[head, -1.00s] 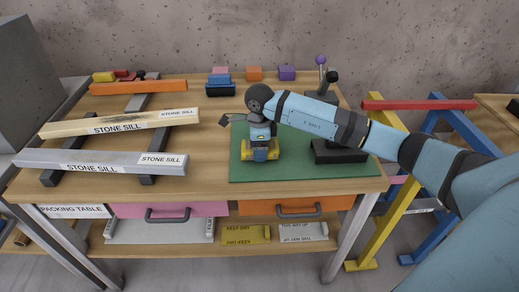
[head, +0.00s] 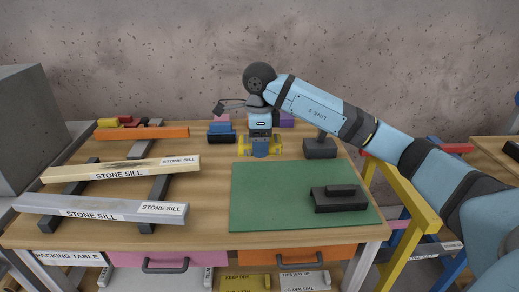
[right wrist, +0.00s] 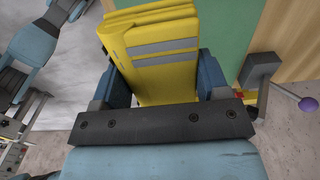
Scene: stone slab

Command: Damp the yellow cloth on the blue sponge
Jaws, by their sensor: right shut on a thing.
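My right gripper (head: 261,150) is shut on the folded yellow cloth (head: 277,146) and holds it over the back of the table. In the right wrist view the yellow cloth (right wrist: 160,65), with grey stripes, sits between the two blue fingers. The blue sponge (head: 221,130) appears to lie at the table's back, on a dark base, just left of the gripper. Some space shows between the cloth and the sponge in the head view; their difference in depth is hard to tell. My left gripper is not in view.
A green mat (head: 270,205) with a black block (head: 340,199) lies in front. A dark stand (head: 320,148) is right of the gripper. Stone sills (head: 120,170) rest on bars at left.

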